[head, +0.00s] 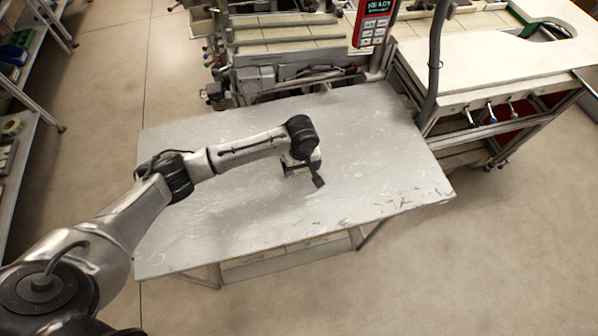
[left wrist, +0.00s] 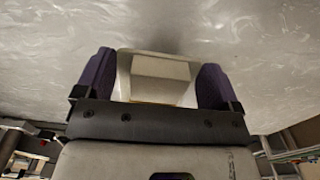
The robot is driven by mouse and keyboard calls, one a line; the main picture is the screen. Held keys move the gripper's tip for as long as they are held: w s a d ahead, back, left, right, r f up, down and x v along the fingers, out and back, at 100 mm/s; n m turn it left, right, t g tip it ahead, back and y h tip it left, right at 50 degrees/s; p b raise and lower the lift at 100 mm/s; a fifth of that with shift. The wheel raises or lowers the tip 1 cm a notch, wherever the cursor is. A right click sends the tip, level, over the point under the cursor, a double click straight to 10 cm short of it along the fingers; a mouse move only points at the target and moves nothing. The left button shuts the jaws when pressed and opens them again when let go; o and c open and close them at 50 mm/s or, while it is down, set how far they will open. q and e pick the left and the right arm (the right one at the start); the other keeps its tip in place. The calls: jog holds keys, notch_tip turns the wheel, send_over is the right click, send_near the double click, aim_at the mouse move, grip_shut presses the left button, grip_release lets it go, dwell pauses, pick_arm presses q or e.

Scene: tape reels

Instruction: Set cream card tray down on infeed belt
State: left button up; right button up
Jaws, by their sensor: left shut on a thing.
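My left gripper (head: 302,168) is over the grey metal table in the head view. In the left wrist view its two purple fingers (left wrist: 154,82) are shut on the cream card tray (left wrist: 160,70), a small pale box shape between them. The grey metal surface shows beyond the tray; I cannot tell whether the tray touches it. In the head view my wrist hides most of the tray. No surface is clearly marked as the infeed belt; a machine with tan slatted surfaces (head: 285,47) stands behind the table. My right gripper is not in view.
The scuffed metal table (head: 375,150) is bare around my left gripper. A red handheld-style panel (head: 373,22) and a dark upright hose (head: 434,65) stand at its back right. A white bench (head: 490,60) is further right, and shelving (head: 15,110) is at the left edge.

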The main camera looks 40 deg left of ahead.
aim_at(299, 176)
pick_arm(q)
jog(key=shift+a+f, duration=0.2)
jog(key=shift+a, duration=0.15)
jog(key=shift+f+b, duration=0.5)
jog(key=shift+f, duration=1.5)
jog(key=o, duration=0.8)
jog(key=shift+f, duration=0.1)
jog(key=shift+c, duration=0.2)
notch_tip(299, 176, up, 12)
jog(key=shift+r+p, duration=0.15)
jog(key=shift+p, duration=1)
